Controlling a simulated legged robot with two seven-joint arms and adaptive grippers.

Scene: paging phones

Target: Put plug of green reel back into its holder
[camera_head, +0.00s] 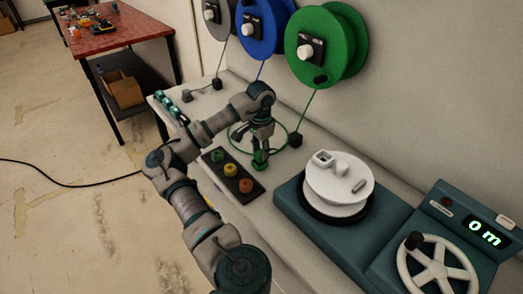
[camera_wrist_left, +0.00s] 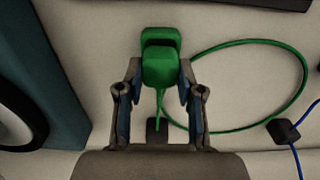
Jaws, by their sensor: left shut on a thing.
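The green reel (camera_head: 330,45) hangs on the wall, with a small black fitting (camera_head: 320,80) on its lower front. Its green cable runs down to a black block (camera_head: 295,139) on the bench and lies in a loop. The green plug (camera_head: 260,159) is at the end of this cable. My left gripper (camera_head: 262,148) is shut on the plug, beside the button panel; I cannot tell whether the plug touches the bench. In the left wrist view the green plug (camera_wrist_left: 160,62) sits between both fingers (camera_wrist_left: 160,80). I cannot clearly identify its holder. My right gripper is out of view.
A dark panel (camera_head: 218,169) with green, yellow and red knobs lies near the plug. A white turntable (camera_head: 338,185) and a crank wheel unit (camera_head: 440,260) stand at right. Blue (camera_head: 264,25) and grey reels hang farther left. A red table (camera_head: 115,35) is at back left.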

